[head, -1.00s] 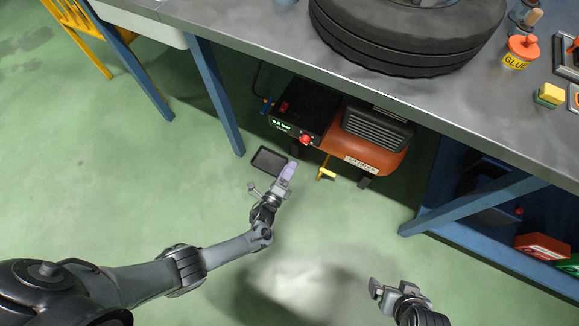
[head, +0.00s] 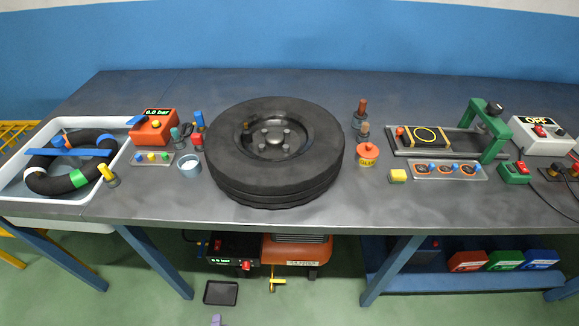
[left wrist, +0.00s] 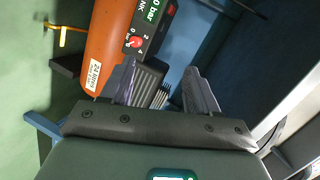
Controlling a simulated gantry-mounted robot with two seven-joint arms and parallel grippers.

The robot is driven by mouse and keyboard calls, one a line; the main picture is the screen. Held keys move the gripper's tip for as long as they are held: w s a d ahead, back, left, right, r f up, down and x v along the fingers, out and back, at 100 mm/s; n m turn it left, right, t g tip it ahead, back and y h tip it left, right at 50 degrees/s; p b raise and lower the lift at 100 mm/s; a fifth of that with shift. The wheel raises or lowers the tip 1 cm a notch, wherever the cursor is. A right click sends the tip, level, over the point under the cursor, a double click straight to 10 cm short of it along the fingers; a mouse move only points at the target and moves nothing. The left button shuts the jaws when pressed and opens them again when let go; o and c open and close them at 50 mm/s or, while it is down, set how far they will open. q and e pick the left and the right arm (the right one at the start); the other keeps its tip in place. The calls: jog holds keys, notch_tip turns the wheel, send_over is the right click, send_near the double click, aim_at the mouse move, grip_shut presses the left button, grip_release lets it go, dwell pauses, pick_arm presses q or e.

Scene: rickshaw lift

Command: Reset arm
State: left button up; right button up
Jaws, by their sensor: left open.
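My left gripper (left wrist: 163,88) is open in the left wrist view, its two grey fingers well apart with nothing held between them. Beyond the fingers is the orange compressor (left wrist: 103,45) with its dark grille and gauge panel. In the head view only a small purplish tip, likely of my left gripper (head: 216,320), shows at the bottom edge, below the black tray (head: 221,292). The rest of that arm is out of the picture. My right gripper is not in view.
The grey workbench (head: 130,207) holds a tyre (head: 274,180), a water tub (head: 45,203), a glue pot (head: 368,155) and a green press (head: 493,135). Under it stand the compressor (head: 297,250) and several coloured boxes. Blue legs (head: 155,262) flank the space underneath.

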pick_arm(q)
jog(key=s+r+n+g+h+p, duration=0.1)
jog(key=s+r+n+g+p, duration=0.2)
jog(key=r, duration=1)
jog(key=s+r+n+g+h+p, duration=0.1)
jog(key=r+n+g+h+p, duration=0.3)
jog(key=r, duration=0.8)
jog(key=s+r+n+g+y, duration=0.2)
jog(key=s+r+n+g, duration=0.25)
jog(key=s, duration=0.25)
notch_tip(320, 180, up, 36)
jog(key=p, duration=3.7)
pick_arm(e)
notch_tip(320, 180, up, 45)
pick_arm(q)
notch_tip(320, 180, down, 74)
jog(key=b, duration=7.5)
jog(key=shift+a+f+t, duration=0.15)
jog(key=shift+f+t, duration=0.1)
jog(key=shift+t, duration=0.1)
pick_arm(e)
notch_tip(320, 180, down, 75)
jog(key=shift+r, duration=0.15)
